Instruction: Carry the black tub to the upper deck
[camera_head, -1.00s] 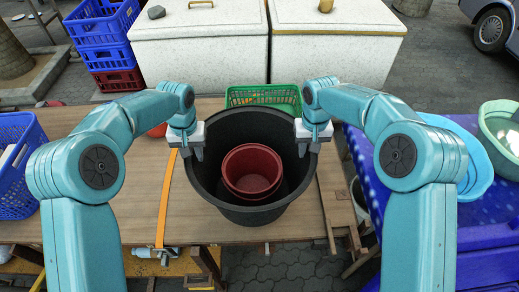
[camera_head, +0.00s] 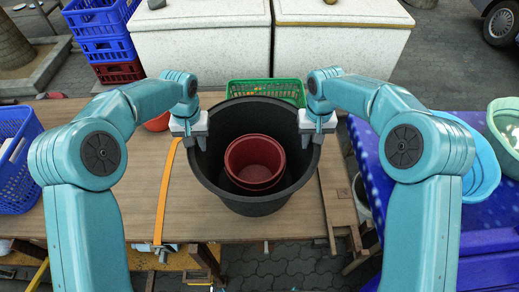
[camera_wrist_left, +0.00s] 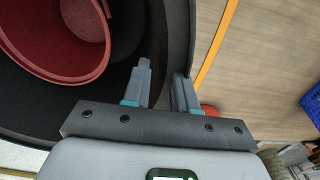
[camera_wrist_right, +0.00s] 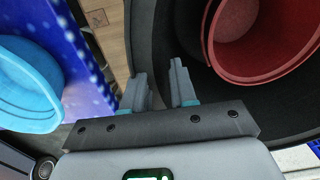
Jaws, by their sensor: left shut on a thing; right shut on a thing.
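The black tub (camera_head: 258,203) is a large round open tub over the wooden table, with red pots (camera_head: 254,160) nested inside it. My left gripper (camera_head: 196,141) is shut on the tub's left rim, and my right gripper (camera_head: 311,138) is shut on its right rim. In the left wrist view the fingers (camera_wrist_left: 160,88) straddle the tub wall. In the right wrist view the fingers (camera_wrist_right: 160,90) also straddle the black wall. The tub looks upright. I cannot tell whether its base touches the table. I cannot pick out the upper deck.
The wooden table (camera_head: 120,190) has an orange strap (camera_head: 166,195) left of the tub. A green basket (camera_head: 265,90) is just behind it. White chests (camera_head: 340,45) stand at the back. A blue basket (camera_head: 15,165) is at left; a light-blue basin (camera_head: 480,165) is on the blue surface at right.

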